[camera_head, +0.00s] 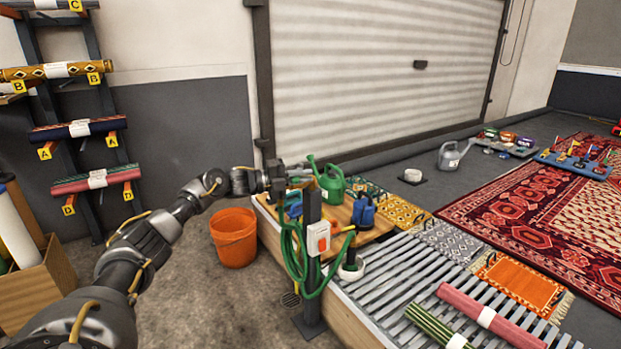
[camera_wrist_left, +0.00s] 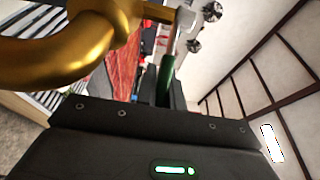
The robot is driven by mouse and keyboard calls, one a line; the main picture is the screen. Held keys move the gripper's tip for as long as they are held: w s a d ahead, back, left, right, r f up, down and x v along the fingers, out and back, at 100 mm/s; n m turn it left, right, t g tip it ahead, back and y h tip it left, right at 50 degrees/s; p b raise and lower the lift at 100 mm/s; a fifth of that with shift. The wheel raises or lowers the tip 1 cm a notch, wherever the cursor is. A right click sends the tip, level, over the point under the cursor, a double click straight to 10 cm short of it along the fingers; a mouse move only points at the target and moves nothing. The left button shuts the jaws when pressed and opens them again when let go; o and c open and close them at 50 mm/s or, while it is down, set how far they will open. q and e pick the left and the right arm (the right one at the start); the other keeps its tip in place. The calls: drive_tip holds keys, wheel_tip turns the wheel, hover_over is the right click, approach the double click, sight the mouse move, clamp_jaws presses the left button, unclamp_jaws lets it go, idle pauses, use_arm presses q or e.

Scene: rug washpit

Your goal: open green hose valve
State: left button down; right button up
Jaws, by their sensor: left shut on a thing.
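The green hose (camera_head: 289,252) hangs in loops on a dark post (camera_head: 312,275) at the end of the slatted platform. My left gripper (camera_head: 296,176) is at the top of this post and hides most of what it holds. In the left wrist view, a green valve handle (camera_wrist_left: 166,76) with a metal end stands between the jaws of my left gripper (camera_wrist_left: 168,92), which are shut on it. A curved brass pipe (camera_wrist_left: 65,50) fills the upper left of that view. My right gripper is not in view.
An orange bucket (camera_head: 234,240) stands on the floor left of the post. A green watering can (camera_head: 331,183) and a blue container (camera_head: 363,212) stand close behind it. A white box with an orange switch (camera_head: 319,238) is on the post. A rack of rolled rugs (camera_head: 85,130) is at left.

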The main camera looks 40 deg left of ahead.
use_arm(q)
drive_tip(key=shift+d, duration=0.1)
drive_tip(key=c, duration=1.5)
unclamp_jaws()
drive_tip(key=shift+w, duration=0.1)
drive_tip(key=shift+a, duration=0.2)
drive_tip(key=v, duration=1)
drive_tip(key=shift+s+p, duration=0.3)
drive_tip(key=shift+s, duration=0.1)
drive_tip(key=shift+a, duration=0.1)
